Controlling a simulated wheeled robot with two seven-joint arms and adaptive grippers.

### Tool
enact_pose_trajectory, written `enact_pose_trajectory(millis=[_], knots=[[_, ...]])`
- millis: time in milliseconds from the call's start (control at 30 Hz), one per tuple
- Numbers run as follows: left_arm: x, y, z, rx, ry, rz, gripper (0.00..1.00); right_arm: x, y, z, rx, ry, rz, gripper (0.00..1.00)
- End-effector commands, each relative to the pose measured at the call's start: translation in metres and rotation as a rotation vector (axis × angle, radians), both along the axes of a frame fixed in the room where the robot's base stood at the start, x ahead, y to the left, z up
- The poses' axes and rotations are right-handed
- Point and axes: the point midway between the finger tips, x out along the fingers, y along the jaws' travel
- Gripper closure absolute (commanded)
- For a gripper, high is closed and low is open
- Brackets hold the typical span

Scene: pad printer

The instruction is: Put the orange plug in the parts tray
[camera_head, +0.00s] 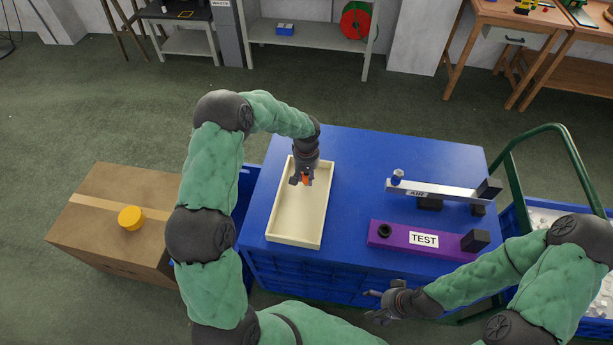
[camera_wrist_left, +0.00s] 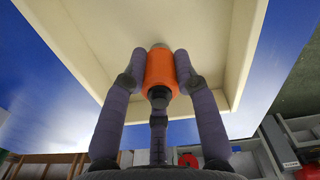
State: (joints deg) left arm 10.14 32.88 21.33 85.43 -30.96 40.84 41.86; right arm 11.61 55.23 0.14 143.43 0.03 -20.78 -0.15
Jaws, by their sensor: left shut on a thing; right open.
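The orange plug (camera_head: 306,178) is between the fingers of my left gripper (camera_head: 301,181), over the parts tray (camera_head: 290,238) in the head view. In the left wrist view the orange plug (camera_wrist_left: 161,72) is clasped by the fingers of my left gripper (camera_wrist_left: 160,75), with the cream floor of the parts tray (camera_wrist_left: 110,50) behind it. I cannot tell whether the plug touches the tray floor. The tray looks otherwise empty. My right gripper (camera_head: 376,305) is open and empty at the front edge of the blue table.
The tray stands on a blue table (camera_head: 345,160). To its right are a purple block marked TEST (camera_head: 410,239) and a grey bar marked AIR (camera_head: 430,189). A cardboard box (camera_head: 100,225) with a yellow disc (camera_head: 131,217) stands left. A green-railed cart (camera_head: 507,180) stands right.

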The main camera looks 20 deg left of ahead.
Motion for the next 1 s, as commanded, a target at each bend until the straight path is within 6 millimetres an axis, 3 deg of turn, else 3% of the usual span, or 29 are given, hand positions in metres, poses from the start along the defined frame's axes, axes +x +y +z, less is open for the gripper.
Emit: enact_pose_trajectory(millis=[133, 167, 233, 667, 767, 1000], knots=[[0.000, 0.000, -0.004, 0.000, 0.000, 0.000, 1.00, 0.000, 0.000, -0.003, 0.000, 0.000, 0.000, 0.19], [0.000, 0.000, -0.004, 0.000, 0.000, 0.000, 0.67, 0.000, 0.000, -0.003, 0.000, 0.000, 0.000, 0.19], [0.000, 0.000, -0.003, 0.000, 0.000, 0.000, 0.48, 0.000, 0.000, -0.003, 0.000, 0.000, 0.000, 0.19], [0.000, 0.000, 0.001, 0.000, 0.000, 0.000, 0.47, 0.000, 0.000, 0.001, 0.000, 0.000, 0.000, 0.19], [0.001, 0.000, 0.013, 0.001, -0.003, 0.000, 0.47, 0.000, 0.000, 0.004, 0.000, 0.000, 0.000, 0.19], [0.001, 0.000, 0.061, 0.001, -0.004, -0.001, 0.47, 0.000, 0.000, 0.015, 0.000, 0.000, 0.000, 0.19]])
